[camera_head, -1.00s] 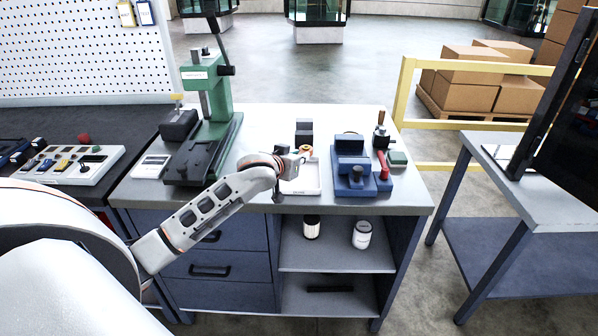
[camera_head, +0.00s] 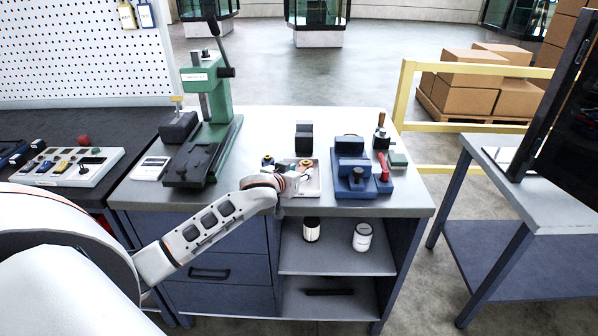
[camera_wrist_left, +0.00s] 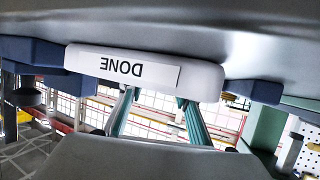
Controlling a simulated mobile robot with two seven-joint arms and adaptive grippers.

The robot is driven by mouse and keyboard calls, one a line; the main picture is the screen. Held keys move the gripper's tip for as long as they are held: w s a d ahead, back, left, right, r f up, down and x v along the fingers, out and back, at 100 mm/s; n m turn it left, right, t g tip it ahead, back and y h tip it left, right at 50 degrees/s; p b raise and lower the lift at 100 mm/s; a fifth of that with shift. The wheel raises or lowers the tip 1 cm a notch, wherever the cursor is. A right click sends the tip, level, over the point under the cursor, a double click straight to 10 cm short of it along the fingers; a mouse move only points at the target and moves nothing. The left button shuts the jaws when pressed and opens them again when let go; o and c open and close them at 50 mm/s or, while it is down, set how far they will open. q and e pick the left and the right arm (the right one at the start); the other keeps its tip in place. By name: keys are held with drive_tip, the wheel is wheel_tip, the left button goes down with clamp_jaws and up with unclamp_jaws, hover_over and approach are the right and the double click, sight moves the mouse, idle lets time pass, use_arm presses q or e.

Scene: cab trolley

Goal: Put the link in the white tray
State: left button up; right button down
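The white tray (camera_head: 314,187) lies on the grey bench top, left of the blue vise. Its front wall, marked DONE, shows upside down in the left wrist view (camera_wrist_left: 84,60). A small piece with an orange-red end (camera_head: 306,163) shows at the tray, just beyond my left gripper (camera_head: 293,170); it may be the link, but its shape is partly hidden. In the left wrist view the two greenish fingers (camera_wrist_left: 158,112) stand apart with nothing visible between them; they reach up to the tray's front wall. My right gripper is in no view.
A small blue and yellow thing (camera_head: 267,161) is left of the tray. A green press (camera_head: 212,110) stands at left, a blue vise (camera_head: 352,168) at right, and a dark block (camera_head: 304,139) behind. Bottles stand on the shelf below.

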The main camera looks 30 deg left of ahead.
use_arm(q)
drive_tip(key=shift+r, duration=0.15)
drive_tip(key=p+v, duration=0.1)
drive_tip(key=v, duration=1.1)
drive_tip(key=shift+r, duration=0.1)
drive_tip(key=s+d+f+m+g+y, duration=0.1)
drive_tip(key=s+d+f+m+g, duration=0.2)
drive_tip(key=s, duration=0.6)
drive_tip(key=s+d+f+m+g+y, duration=0.1)
drive_tip(key=s+f+m, duration=0.2)
drive_tip(key=s+f, duration=0.4)
drive_tip(key=s+d+f+m+g+y, duration=0.1)
drive_tip(key=s+d+f+m+g, duration=0.15)
drive_tip(key=s, duration=0.75)
drive_tip(key=w+d+f+n+t+h, duration=0.2)
drive_tip(key=d+f+t+h, duration=0.2)
drive_tip(key=d+f+h, duration=0.4)
drive_tip(key=shift+w+d+f, duration=0.25)
drive_tip(key=shift+d+f, duration=2.8)
drive_tip(key=shift+d, duration=0.6)
